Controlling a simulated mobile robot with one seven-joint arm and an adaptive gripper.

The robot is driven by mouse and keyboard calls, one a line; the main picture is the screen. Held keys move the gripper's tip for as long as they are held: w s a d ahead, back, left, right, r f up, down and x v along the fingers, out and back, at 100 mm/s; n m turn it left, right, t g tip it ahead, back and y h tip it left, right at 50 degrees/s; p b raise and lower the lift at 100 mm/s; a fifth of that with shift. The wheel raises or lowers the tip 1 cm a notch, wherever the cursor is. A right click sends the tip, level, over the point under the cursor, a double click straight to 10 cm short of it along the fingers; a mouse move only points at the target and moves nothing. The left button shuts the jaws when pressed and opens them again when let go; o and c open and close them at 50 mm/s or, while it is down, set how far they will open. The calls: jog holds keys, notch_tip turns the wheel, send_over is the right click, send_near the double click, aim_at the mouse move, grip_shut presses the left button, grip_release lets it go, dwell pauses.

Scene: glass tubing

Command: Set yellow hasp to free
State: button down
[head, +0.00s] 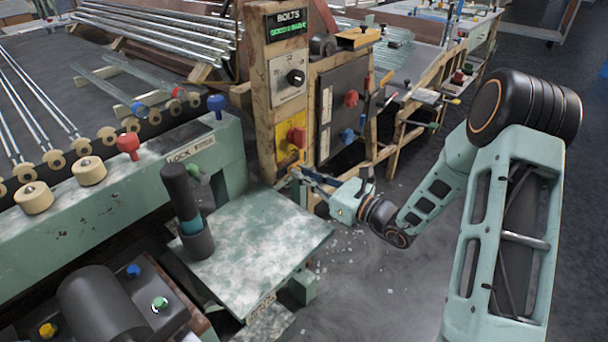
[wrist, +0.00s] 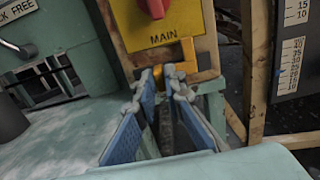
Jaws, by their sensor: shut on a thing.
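The yellow hasp (wrist: 187,58) is a small orange-yellow bracket on the wooden post, just under the yellow MAIN plate with the red knob (wrist: 155,7). My gripper (wrist: 160,77) reaches the hasp with its blue-padded fingers a little apart, the hasp's lower left part between the tips. The fingertips hide part of it, and its exact setting is hard to read. In the head view my gripper (head: 300,176) is at the foot of the post, below the yellow plate (head: 291,141); the hasp is too small there to tell clearly.
A green machine with a LOCK FREE label (head: 190,150) and a worn table (head: 255,240) stand to the left. A dark panel (head: 343,108) with red and blue knobs is to the right of the post. Wooden frames stand close by; open floor lies in front.

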jog(key=shift+s+a+f, duration=0.1)
jog(key=shift+s+a, duration=0.8)
jog(key=shift+s, duration=0.25)
jog(key=c, duration=2)
grip_release()
jog(key=shift+d, duration=0.1)
jog(key=shift+s+d, duration=0.15)
jog(key=shift+d, duration=0.05)
jog(key=v, duration=1.1)
jog(key=shift+s+d, duration=0.1)
jog(key=shift+s, duration=0.1)
jog(key=shift+p, duration=0.3)
